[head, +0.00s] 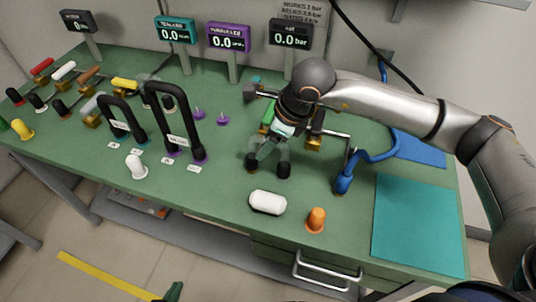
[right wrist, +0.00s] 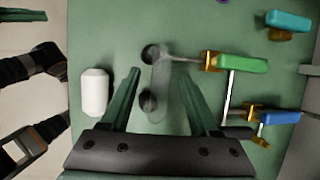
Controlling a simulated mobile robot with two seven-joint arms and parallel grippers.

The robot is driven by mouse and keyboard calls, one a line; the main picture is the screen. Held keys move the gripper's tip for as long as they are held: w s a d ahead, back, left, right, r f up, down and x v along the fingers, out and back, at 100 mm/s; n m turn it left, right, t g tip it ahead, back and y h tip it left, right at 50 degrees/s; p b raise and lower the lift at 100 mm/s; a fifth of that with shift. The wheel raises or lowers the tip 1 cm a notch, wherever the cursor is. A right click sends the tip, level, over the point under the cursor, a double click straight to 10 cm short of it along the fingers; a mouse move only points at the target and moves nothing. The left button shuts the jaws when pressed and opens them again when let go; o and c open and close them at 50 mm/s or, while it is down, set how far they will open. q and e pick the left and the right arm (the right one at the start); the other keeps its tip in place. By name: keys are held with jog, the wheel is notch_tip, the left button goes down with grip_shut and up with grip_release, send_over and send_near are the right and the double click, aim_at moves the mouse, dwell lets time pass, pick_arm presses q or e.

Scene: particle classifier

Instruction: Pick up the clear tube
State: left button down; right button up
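The clear tube is a see-through arch with two black ends, standing on the green bench; in the right wrist view the tube (right wrist: 160,82) lies between my gripper's fingers. In the head view its black ends (head: 283,170) show below my right gripper (head: 272,148), which partly hides the clear part. My right gripper, also in the right wrist view (right wrist: 160,73), is open, with one green finger on each side of the tube and a gap visible. My left gripper (head: 173,291) shows only as a green tip at the bottom edge of the head view, away from the bench.
A white capsule (head: 268,202) and an orange cap (head: 316,220) stand in front of the tube. A blue hose (head: 372,157) is to its right. Two black arched tubes (head: 180,118) stand to the left. A green-handled valve (right wrist: 230,62) is close behind. The teal mat (head: 418,225) is clear.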

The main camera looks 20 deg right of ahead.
grip_shut()
jog(key=shift+r, duration=0.2)
dwell(0.6)
jog(key=shift+w+r, duration=0.1)
jog(key=shift+r, duration=0.15)
notch_tip(320, 180, up, 2)
jog(key=shift+r, duration=0.1)
jog(key=d+r, duration=0.1)
jog(key=s+d+r, duration=0.1)
jog(key=r, duration=0.1)
jog(key=s+d+r, duration=0.1)
jog(key=r, duration=0.1)
jog(key=shift+s+d+r+b, duration=0.1)
jog(key=shift+s+d+b, duration=0.15)
jog(key=shift+d+b, duration=0.1)
jog(key=s+d+r+b, duration=0.1)
jog(key=s+d+r, duration=0.3)
jog(key=s+d, duration=0.2)
jog(key=shift+d+r, duration=0.4)
jog(key=shift+d, duration=0.5)
